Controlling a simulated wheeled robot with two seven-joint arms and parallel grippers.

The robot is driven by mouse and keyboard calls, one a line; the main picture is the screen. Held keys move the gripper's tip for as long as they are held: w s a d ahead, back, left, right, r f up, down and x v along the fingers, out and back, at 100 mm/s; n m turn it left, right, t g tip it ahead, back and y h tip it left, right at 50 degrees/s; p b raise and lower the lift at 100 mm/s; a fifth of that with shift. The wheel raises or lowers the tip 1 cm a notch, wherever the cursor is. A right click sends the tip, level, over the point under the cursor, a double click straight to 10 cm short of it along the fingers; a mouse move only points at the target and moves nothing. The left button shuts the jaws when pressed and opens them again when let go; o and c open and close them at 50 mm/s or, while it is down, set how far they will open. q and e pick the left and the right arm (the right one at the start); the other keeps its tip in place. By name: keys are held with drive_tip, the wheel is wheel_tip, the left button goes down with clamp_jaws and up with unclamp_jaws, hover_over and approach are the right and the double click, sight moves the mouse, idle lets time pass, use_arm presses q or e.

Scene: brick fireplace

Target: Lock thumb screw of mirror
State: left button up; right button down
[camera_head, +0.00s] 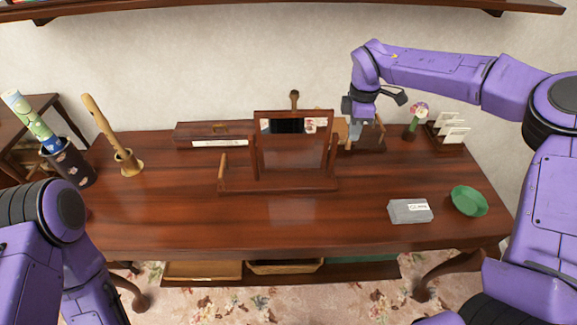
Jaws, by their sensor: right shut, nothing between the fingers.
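The mirror (293,125) is a tilting panel in a dark wooden frame, standing on a wooden base (270,186) in the middle of the table. It reflects part of the room. A thumb screw cannot be made out clearly on the stand. My right gripper (354,128) hangs down just right of the mirror, near its right side and above the back of the table. It is shut and apart from the mirror as far as I can tell; its fingertips are small and hard to separate from the things behind. My left arm is at the lower left; its gripper is out of view.
A pestle in a mortar (127,162) and a dark cylinder (68,163) stand left. A grey box (409,211), a green bowl (468,201) and a card rack (449,131) are right. The front middle is clear.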

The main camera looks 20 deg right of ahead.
idle(0.4)
wheel_tip(320, 180, up, 7)
drive_tip(key=p, duration=0.3)
idle(0.6)
drive_tip(key=shift+r, duration=0.1)
wheel_tip(320, 180, up, 10)
drive_tip(key=b, duration=0.2)
drive_tip(key=shift+r, duration=0.2)
